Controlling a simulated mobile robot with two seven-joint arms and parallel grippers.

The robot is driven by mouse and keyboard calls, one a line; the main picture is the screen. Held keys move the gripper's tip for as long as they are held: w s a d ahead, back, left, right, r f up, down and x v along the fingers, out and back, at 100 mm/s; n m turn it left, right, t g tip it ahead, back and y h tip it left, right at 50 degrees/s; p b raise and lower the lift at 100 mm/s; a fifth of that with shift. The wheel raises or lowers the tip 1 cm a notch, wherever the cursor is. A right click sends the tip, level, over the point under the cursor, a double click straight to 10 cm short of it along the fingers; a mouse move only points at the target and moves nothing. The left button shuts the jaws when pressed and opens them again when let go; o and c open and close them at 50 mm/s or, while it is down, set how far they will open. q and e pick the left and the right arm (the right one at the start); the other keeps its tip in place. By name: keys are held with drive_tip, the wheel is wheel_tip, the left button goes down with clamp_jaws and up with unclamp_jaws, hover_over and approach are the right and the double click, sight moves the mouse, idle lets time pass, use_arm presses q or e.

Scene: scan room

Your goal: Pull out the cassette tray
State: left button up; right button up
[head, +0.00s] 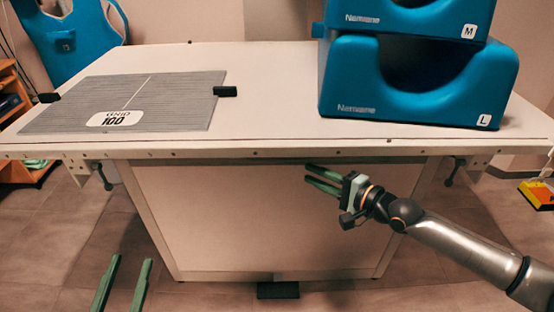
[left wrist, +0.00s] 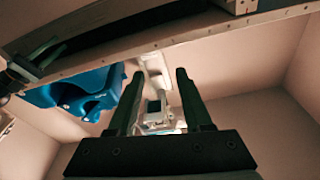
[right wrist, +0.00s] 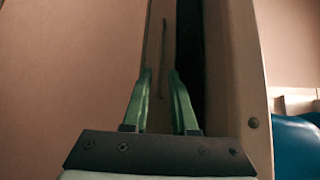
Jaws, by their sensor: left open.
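I take the cassette tray (right wrist: 153,25) to be the narrow strip with a thin dark line along it, beside a dark gap under the table edge in the right wrist view. In the head view its front lies in shadow beneath the tabletop. My right gripper (head: 306,171) is just below the table's front edge, with its green fingers apart and pointing left. In the right wrist view its fingertips (right wrist: 161,72) overlap the strip; I cannot tell whether they touch it. My left gripper (head: 133,258) is open and empty, low at the left, apart from the table.
The table (head: 270,100) carries a grey grid plate (head: 165,90) at left and stacked blue cushions (head: 350,95) at right. Clamps hang under both table ends. A black foot pedal (head: 278,290) lies at the base. An orange shelf (head: 10,85) stands far left.

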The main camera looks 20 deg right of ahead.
sight(282, 161)
drive_tip(key=b+x, duration=0.1)
drive_tip(key=x, duration=0.4)
drive_tip(key=shift+f, duration=0.1)
drive_tip(key=b+x, duration=0.2)
drive_tip(key=x, duration=0.3)
use_arm(q)
drive_tip(key=s+r+m+t+h, duration=0.1)
drive_tip(key=s+r+m+h, duration=0.2)
drive_tip(key=r, duration=0.3)
drive_tip(key=s+d+r+m+t+h, duration=0.1)
drive_tip(key=s+r+m+t+h, duration=0.1)
drive_tip(key=s+r+m+h, duration=0.2)
drive_tip(key=shift+d+r+h, duration=0.25)
drive_tip(key=shift+r+h, duration=0.85)
drive_tip(key=shift+r, duration=0.7)
use_arm(e)
drive_tip(key=shift+w+a+f, duration=0.1)
drive_tip(key=shift+w+a, duration=0.25)
drive_tip(key=shift+w, duration=0.15)
clamp_jaws()
